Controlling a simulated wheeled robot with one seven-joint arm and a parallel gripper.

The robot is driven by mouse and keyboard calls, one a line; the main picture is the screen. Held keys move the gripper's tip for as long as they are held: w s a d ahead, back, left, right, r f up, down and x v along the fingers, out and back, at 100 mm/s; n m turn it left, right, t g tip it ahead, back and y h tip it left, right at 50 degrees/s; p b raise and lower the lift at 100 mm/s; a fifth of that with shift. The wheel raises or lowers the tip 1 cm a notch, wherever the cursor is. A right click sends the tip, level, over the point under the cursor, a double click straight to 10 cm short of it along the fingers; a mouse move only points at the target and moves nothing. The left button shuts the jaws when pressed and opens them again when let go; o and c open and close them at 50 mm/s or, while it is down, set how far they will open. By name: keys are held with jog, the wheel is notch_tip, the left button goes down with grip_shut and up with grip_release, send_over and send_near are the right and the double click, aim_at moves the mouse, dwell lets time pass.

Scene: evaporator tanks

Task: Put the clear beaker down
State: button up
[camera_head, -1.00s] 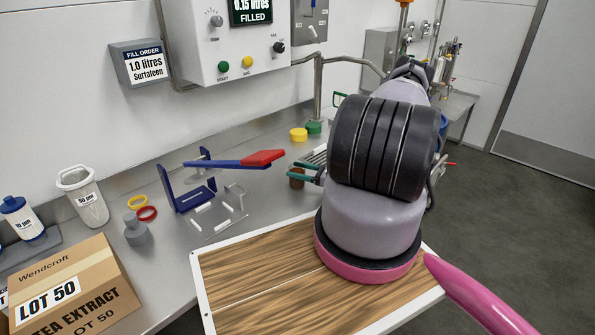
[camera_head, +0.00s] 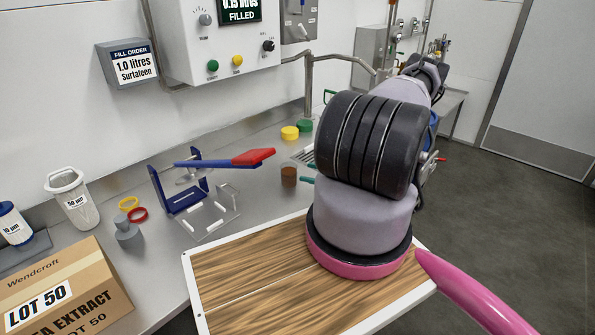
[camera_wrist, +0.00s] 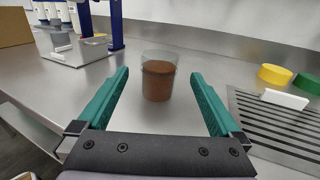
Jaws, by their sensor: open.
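The clear beaker (camera_wrist: 158,76) stands upright on the steel counter, with brown contents filling most of it and a clear rim above. It also shows in the head view (camera_head: 289,176), small, left of my arm. My gripper (camera_wrist: 158,80) is open in the wrist view, its two green fingers spread with a gap on either side of the beaker. The beaker stands at or just beyond the fingertips, and neither finger touches it. In the head view my arm hides most of the gripper; only bits of green finger show.
A slotted drain grate (camera_wrist: 275,125) lies right of the beaker, with a white block (camera_wrist: 285,99), a yellow cap (camera_wrist: 274,74) and a green cap (camera_wrist: 306,83) near it. A blue stand with a red-tipped lever (camera_head: 185,190) is to the left. Counter around the beaker is clear.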

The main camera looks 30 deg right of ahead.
jog(key=shift+v, duration=1.65)
jog(key=shift+w+r, duration=0.2)
jog(key=shift+r, duration=0.15)
jog(key=a+r+n+g+h, duration=0.1)
jog(key=a+r+n+g, duration=0.35)
jog(key=r, duration=0.55)
jog(key=a+r+n+g+h, duration=0.1)
jog(key=a+r+n+g, duration=0.35)
jog(key=r, duration=0.65)
jog(key=a+r+n+g+h, duration=0.1)
jog(key=a+r+n+g, duration=0.2)
jog(key=a+r+n, duration=0.5)
jog(key=s+a+r+n+t+h, duration=0.3)
jog(key=s+r, duration=0.6)
jog(key=r, duration=0.2)
jog(key=s+a+r+n+t+h, duration=0.2)
jog(key=s+a+r+n+h, duration=0.1)
jog(key=s+r, duration=0.6)
jog(key=shift+s+a+r+t+h, duration=0.4)
jog(key=shift+a+r+h, duration=0.15)
jog(key=shift+r, duration=1.1)
